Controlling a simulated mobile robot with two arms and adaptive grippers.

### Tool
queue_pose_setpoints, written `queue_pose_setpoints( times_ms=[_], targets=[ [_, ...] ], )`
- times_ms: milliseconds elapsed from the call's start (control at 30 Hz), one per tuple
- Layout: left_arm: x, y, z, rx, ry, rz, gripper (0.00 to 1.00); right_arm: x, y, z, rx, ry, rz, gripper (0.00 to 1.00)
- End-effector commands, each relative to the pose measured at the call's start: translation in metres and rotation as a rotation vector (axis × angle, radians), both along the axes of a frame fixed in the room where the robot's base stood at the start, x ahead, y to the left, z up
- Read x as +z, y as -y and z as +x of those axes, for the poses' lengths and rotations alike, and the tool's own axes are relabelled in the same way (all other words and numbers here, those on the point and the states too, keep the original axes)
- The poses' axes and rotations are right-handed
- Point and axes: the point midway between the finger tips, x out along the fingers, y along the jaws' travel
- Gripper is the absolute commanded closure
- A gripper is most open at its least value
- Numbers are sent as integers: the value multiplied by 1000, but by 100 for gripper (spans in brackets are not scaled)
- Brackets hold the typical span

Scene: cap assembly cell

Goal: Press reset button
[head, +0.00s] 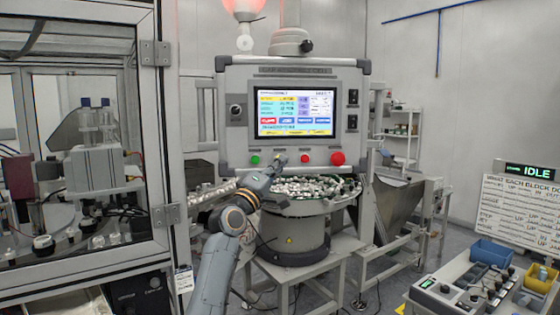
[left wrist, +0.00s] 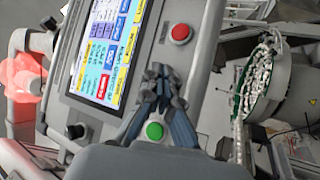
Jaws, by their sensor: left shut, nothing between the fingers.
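The control panel (head: 236,150) has a row of buttons under its screen. A green button (head: 255,160), a red button (head: 305,159) and a larger red button (head: 338,159) show there; no reset label is readable. My left gripper (head: 279,162) is shut and empty, in front of the row between the green and the small red button. In the left wrist view its closed fingertips (left wrist: 160,76) lie between the green button (left wrist: 154,131) and a red button (left wrist: 180,33). They cover the panel there, so I cannot tell whether they touch it. My right gripper is not in view.
A bowl feeder (head: 290,235) full of small parts stands right below the panel, close under my left arm. A glazed machine enclosure (head: 150,130) is at the left. A bench with bins (head: 492,253) and an IDLE display (head: 531,172) is at the right.

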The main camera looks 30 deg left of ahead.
Motion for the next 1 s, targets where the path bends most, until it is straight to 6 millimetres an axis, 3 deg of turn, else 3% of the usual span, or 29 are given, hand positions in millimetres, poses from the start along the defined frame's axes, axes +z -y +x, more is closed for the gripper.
queue_pose_setpoints(
  times_ms=[1000],
  targets=[
    [0, -6, 7, 0, 0, 0, 100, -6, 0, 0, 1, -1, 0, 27]
  ],
)
